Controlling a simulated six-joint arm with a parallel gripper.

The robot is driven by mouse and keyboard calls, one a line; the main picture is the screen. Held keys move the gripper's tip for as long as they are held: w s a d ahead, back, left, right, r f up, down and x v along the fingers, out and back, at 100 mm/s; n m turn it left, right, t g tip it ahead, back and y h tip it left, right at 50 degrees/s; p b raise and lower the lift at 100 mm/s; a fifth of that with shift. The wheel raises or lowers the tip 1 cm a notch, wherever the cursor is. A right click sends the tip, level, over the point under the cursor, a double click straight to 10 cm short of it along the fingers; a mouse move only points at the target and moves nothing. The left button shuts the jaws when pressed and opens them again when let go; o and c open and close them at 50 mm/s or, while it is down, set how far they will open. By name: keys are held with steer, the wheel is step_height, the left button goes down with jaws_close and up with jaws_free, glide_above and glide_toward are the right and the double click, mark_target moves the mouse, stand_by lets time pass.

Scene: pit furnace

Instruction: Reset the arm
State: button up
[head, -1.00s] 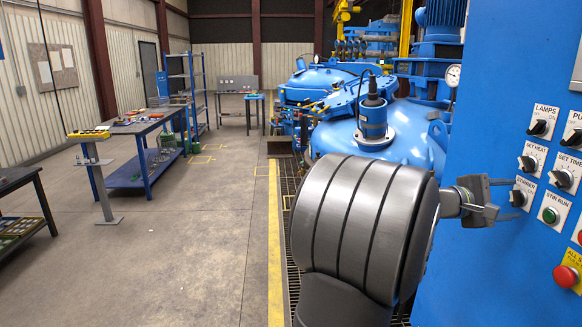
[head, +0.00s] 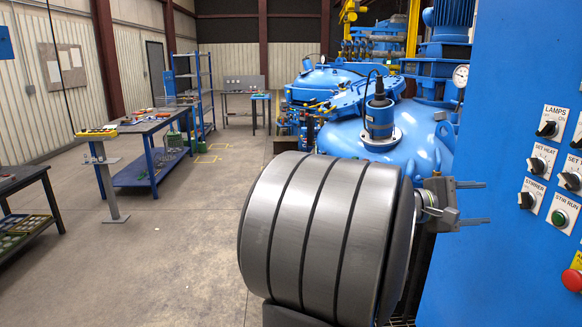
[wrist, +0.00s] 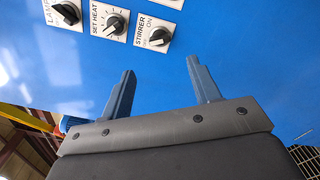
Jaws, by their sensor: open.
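My gripper (head: 484,203) is open and empty, its two fingers pointing right toward the blue control panel (head: 490,120). In the wrist view the open fingers of my gripper (wrist: 160,85) stand apart with only the blue panel face (wrist: 240,60) beyond them. It shows left of the panel's knobs, apart from them as far as I can tell. The STIRRER knob (head: 525,200), SET HEAT knob (head: 535,165) and LAMPS knob (head: 547,129) are on the panel; the green STIR RUN button (head: 559,217) is beside them. My large grey arm link hides part of the floor and furnace.
A red button (head: 573,280) sits low on the panel. Blue furnace lids (head: 330,80) stand behind my arm. A workbench (head: 150,130), a pedestal with a yellow-edged tray (head: 97,133) and a dark table (head: 25,180) stand at left. The floor between is clear.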

glide_toward(520, 200)
steer(key=d, duration=0.8)
steer(key=shift+s+d+f, duration=0.1)
steer(key=shift+f, duration=0.05)
steer(key=shift+d, duration=0.3)
steer(key=shift+a+m, duration=0.15)
steer(key=shift+m, duration=0.45)
steer(key=m, duration=0.4)
steer(key=shift+m, duration=0.4)
steer(key=m, duration=0.6)
stand_by(2.2)
